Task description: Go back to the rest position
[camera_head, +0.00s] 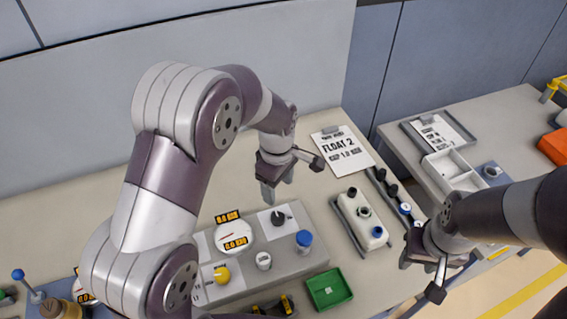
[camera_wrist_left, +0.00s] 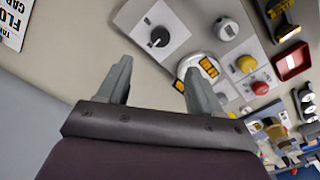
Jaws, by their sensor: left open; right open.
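My left gripper (camera_head: 277,180) hangs open above the back of the bench, behind the grey panel box (camera_head: 290,262). In the left wrist view its two fingers (camera_wrist_left: 158,88) are apart with nothing between them. My right gripper (camera_head: 420,275) is over the front right edge of the bench. It looks empty and sits right of the white block with dark and blue caps (camera_head: 362,212).
The panel box carries a gauge (camera_head: 233,236), a black knob (camera_head: 279,217), a yellow knob (camera_head: 221,275) and a blue cap (camera_head: 304,238). A green tray (camera_head: 329,289) lies in front. A clipboard (camera_head: 342,148) lies behind. A side table (camera_head: 398,140) stands at the right.

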